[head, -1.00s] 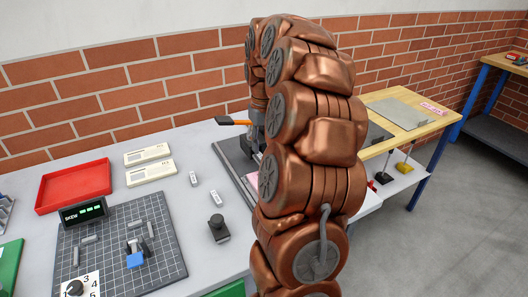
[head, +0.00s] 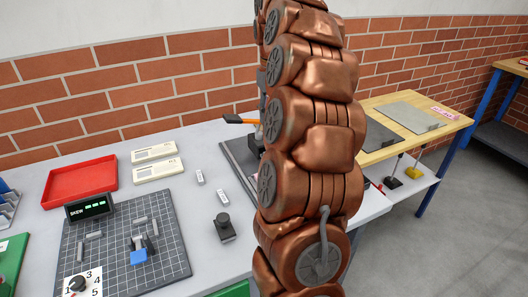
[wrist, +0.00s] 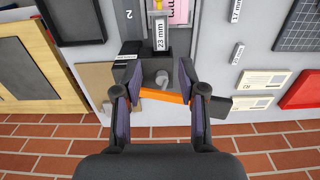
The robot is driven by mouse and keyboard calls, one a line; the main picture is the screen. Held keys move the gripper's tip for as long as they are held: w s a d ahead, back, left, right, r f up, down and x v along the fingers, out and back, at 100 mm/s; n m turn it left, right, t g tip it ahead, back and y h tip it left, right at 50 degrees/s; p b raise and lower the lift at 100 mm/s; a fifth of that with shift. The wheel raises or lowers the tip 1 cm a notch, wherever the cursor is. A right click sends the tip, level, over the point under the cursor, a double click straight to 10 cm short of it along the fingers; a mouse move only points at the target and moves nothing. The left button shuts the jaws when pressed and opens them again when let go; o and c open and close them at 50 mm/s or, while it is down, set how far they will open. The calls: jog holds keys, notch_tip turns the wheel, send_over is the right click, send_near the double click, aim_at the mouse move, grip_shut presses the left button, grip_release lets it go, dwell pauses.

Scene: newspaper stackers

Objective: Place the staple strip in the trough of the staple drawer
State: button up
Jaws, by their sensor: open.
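My gripper (wrist: 158,72) is open in the wrist view, its two purple-padded fingers apart. Between and beyond them are a dark stapler part (wrist: 148,72) with a grey round post and an orange bar (wrist: 160,97). Nothing is clearly held. A piece labelled 23 mm (wrist: 160,34) lies just beyond the fingertips; I cannot tell whether it is a strip or part of the drawer. Two small labelled pieces, likely staple strips, lie on the table: one (head: 200,177) farther back, one (head: 223,195) nearer the stapler base (head: 236,160). The drawer trough is not clearly visible. My arm hides much of the stapler and the gripper in the head view.
Two cream label boxes (head: 158,172) and a red tray (head: 80,183) stand at left. A black knob block (head: 223,228) and a grid board (head: 165,258) are nearer. A wooden table (head: 425,118) stands at right. A brick wall (head: 100,82) rises behind.

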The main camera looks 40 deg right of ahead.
jog(key=shift+a, duration=0.1)
jog(key=s+a+f+n, duration=0.2)
jog(key=s+a, duration=0.1)
jog(key=a, duration=0.8)
jog(key=s+a+f+n, duration=0.1)
jog(key=s+a+f, duration=0.15)
jog(key=a, duration=0.95)
jog(key=s+a+f+g, duration=0.1)
jog(key=s+a+f, duration=0.3)
jog(key=s, duration=0.5)
jog(key=s+a+f, duration=0.5)
jog(key=s+f, duration=0.1)
jog(key=s, duration=0.3)
jog(key=shift+n+g, duration=0.4)
jog(key=shift+s+a, duration=0.1)
notch_tip(320, 180, up, 2)
jog(key=shift+r+p, duration=0.25)
jog(key=shift+p, duration=1)
